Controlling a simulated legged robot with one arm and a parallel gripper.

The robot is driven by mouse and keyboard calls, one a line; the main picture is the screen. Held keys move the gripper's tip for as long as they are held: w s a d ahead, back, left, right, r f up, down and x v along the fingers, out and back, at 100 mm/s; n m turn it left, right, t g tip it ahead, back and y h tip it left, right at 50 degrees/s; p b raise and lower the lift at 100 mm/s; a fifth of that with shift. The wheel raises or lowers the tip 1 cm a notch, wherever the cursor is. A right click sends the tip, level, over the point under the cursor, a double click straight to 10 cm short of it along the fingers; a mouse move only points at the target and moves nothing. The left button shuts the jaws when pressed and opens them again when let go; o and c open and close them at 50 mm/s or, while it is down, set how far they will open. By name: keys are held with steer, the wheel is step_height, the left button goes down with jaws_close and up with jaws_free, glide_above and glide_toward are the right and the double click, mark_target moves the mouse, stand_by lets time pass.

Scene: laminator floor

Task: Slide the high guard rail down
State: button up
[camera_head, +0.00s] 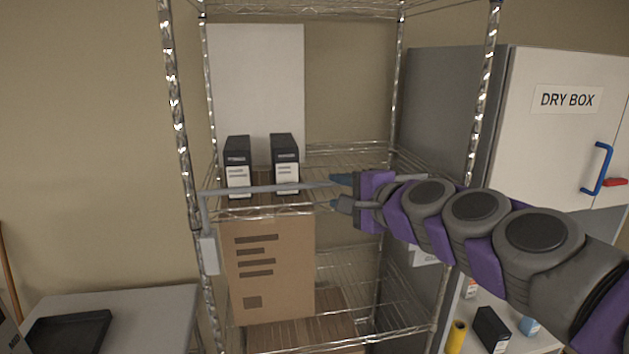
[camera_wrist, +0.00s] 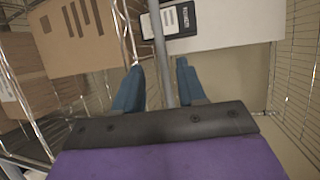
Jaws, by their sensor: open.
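The guard rail (camera_head: 265,188) is a thin grey bar across the front of the wire rack at the middle shelf. Its left end joins a grey bracket (camera_head: 209,250) on the left post. My gripper (camera_head: 333,191) is open at the right part of the rail, one blue finger above it and one below. In the wrist view the rail (camera_wrist: 159,40) runs between the two open fingers (camera_wrist: 160,68), with a gap visible on both sides. The rail's right end is largely hidden behind my gripper and arm.
Two black boxes with white labels (camera_head: 238,168) (camera_head: 285,163) stand on the shelf behind the rail. A cardboard box (camera_head: 268,268) stands below. A dry box cabinet (camera_head: 560,130) is at the right. A table with a black tray (camera_head: 68,331) is at lower left.

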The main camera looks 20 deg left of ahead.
mark_target(323, 186)
steer(key=p+x, duration=0.1)
steer(key=x, duration=0.8)
steer(key=shift+c, duration=0.2)
jaws_close()
stand_by(0.3)
